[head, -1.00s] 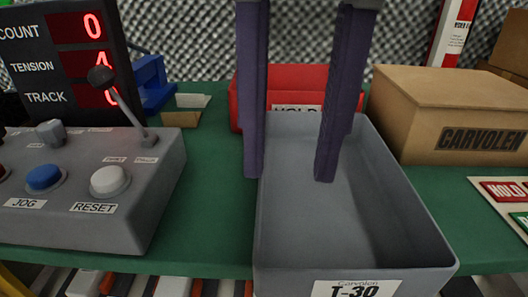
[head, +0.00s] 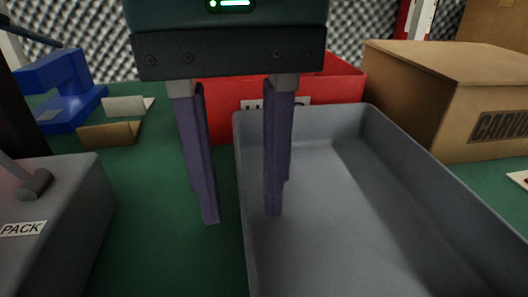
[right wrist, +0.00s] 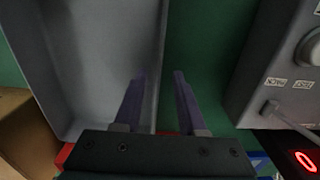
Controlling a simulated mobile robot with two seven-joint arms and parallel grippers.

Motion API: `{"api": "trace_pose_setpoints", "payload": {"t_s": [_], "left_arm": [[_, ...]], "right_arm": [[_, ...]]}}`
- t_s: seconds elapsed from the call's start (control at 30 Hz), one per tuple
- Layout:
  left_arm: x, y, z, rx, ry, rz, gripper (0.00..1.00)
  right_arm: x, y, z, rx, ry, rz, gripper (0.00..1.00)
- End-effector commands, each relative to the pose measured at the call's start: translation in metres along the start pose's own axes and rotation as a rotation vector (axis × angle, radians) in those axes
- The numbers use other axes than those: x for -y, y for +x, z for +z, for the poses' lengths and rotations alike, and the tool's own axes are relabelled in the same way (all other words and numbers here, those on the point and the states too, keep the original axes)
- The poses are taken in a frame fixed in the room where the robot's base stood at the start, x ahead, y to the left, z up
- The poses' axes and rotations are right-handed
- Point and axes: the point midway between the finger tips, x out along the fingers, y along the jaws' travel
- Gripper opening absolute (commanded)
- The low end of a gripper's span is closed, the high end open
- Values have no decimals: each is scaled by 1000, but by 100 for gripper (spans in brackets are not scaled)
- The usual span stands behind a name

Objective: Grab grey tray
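The grey tray (head: 345,220) is a long open box on the green bench, in the lower right of the head view. It also shows at the left of the right wrist view (right wrist: 95,65). My right gripper (head: 241,217) is open, its purple fingers pointing down at the tray's left wall. In the head view one finger shows over the tray's inside and the other over the green bench outside. In the right wrist view (right wrist: 159,75) the wall's rim runs between the fingers. I see no grip on the wall. My left gripper is not in view.
A red bin (head: 225,110) stands behind the tray, and a cardboard box (head: 440,95) stands to its right. A grey control box (head: 60,225) is at the left. Small card pieces (head: 110,133) and a blue object (head: 60,90) lie behind it. Green bench shows between control box and tray.

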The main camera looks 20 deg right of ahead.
Motion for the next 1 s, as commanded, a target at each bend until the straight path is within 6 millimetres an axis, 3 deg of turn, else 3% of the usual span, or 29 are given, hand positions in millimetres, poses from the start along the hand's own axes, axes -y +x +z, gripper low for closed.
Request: {"api": "trace_pose_setpoints", "payload": {"t_s": [0.03, 0.13, 0.4, 0.73, 1.0], "left_arm": [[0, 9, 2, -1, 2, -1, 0], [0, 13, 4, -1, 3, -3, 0], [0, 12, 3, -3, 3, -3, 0], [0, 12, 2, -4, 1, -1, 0], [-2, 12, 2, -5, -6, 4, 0]], "right_arm": [[-2, 14, 1, 4, 0, 1, 40], [-1, 28, 1, 4, 1, 0, 40], [-1, 29, 0, 0, 0, -1, 39], [-1, 29, 0, 1, 0, -1, 2], [-1, 29, 0, 1, 0, -1, 0]]}}
